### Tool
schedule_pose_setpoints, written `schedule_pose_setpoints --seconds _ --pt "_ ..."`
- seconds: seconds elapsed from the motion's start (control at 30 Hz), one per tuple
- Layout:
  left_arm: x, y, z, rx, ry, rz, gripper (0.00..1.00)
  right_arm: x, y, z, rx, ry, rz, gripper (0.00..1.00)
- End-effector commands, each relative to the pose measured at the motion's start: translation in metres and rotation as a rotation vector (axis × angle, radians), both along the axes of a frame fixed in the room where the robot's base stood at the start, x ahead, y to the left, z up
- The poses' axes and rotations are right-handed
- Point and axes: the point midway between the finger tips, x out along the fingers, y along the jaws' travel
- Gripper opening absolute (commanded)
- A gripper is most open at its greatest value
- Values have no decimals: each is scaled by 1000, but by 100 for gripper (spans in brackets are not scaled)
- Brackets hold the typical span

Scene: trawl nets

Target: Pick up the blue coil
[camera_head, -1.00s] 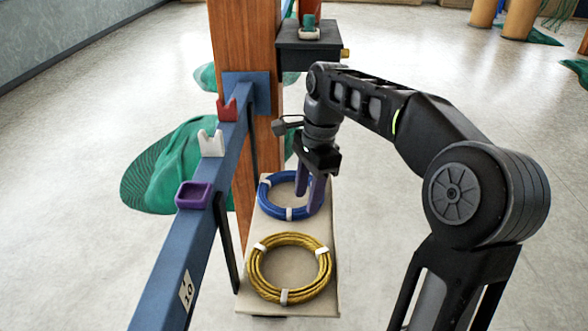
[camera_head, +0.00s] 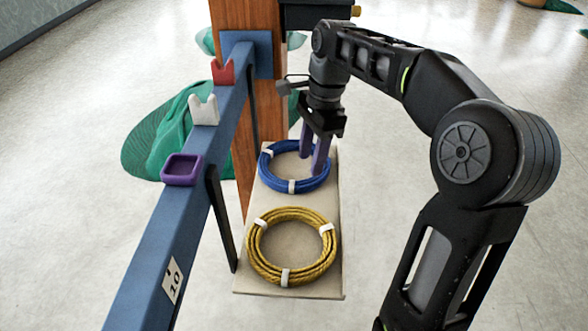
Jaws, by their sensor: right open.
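The blue coil (camera_head: 268,174) lies flat on the far part of a beige board (camera_head: 328,232), with white ties around it. My right gripper (camera_head: 312,168) points down at the coil's right side, its two purple fingers apart. One finger is over the inside of the ring and the other is by its right rim; I cannot tell whether they touch the coil. The fingers hide part of the coil's right side. My left gripper is not in view.
A yellow coil (camera_head: 257,259) lies nearer on the same board. A blue beam (camera_head: 165,245) with a purple square holder (camera_head: 183,170), a white hook (camera_head: 204,110) and a red hook (camera_head: 223,72) runs along the left. A wooden post (camera_head: 243,110) stands behind. Green netting (camera_head: 155,140) lies on the floor.

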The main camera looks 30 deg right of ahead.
Motion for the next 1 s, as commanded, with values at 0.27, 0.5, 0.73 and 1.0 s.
schedule_pose_setpoints --seconds 0.27,0.5,0.73,1.0 --pt "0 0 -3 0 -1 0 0 0 0 -3 0 0 0 43" --pt "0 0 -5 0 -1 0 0 -2 2 -16 0 2 -1 43" --pt "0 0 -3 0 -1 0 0 -4 8 -48 0 2 -1 43" --pt "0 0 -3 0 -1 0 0 -3 9 -55 0 -1 -1 43"
